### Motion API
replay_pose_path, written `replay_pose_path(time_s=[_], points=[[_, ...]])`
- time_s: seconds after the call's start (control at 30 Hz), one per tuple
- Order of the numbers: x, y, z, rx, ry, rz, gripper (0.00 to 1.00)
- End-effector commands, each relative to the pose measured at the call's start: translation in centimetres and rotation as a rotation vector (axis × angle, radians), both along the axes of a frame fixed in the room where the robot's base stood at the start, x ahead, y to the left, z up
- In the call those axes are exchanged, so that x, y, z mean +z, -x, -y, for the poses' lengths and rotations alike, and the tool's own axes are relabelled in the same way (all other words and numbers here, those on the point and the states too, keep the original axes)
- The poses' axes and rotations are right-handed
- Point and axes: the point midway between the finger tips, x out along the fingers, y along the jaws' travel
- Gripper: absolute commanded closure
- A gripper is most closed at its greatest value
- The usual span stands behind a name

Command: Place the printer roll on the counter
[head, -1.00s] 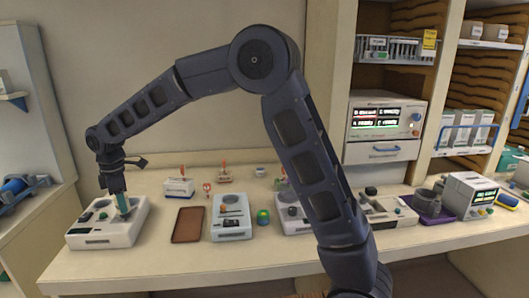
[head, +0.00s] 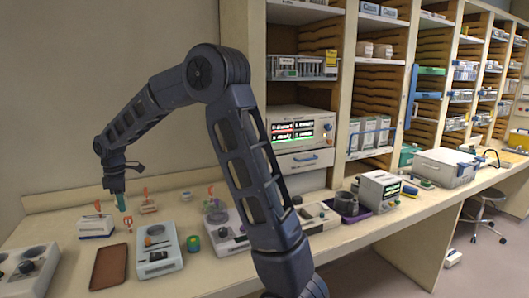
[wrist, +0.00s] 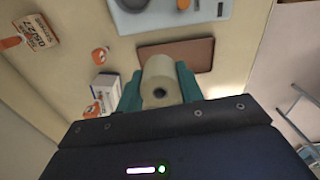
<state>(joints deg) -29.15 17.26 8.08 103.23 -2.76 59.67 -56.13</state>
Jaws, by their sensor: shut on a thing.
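In the head view my gripper (head: 120,202) hangs at the left, pointing down, above the back part of the counter (head: 75,268); I cannot make out the roll there. The roll appears held above the counter, with its underside hidden.
Below are a brown tray (head: 110,267), a white device (head: 157,250) and a white box with orange top (head: 96,226). Another white device (head: 25,270) stands at the left. A green-yellow small item (head: 193,243) and several more devices stand to the right. Bare counter shows between them.

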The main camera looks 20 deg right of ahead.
Motion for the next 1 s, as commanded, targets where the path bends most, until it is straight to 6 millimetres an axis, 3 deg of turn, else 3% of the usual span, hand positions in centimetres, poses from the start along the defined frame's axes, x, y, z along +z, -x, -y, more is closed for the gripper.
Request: replay_pose_path(time_s=[0.03, 0.2, 0.5, 0.77, 1.0], points=[[0.0, -1.0, 2.0, -0.028, 0.000, 0.000, 0.86], [-0.1, -3.5, 8.0, -0.105, 0.000, 0.000, 0.86], [-0.3, -6.1, 18.8, -0.241, 0.001, -0.001, 0.86], [-0.4, -6.9, 28.3, -0.361, 0.001, 0.001, 0.86], [-0.5, -6.3, 36.8, -0.471, 0.001, 0.000, 0.86]])
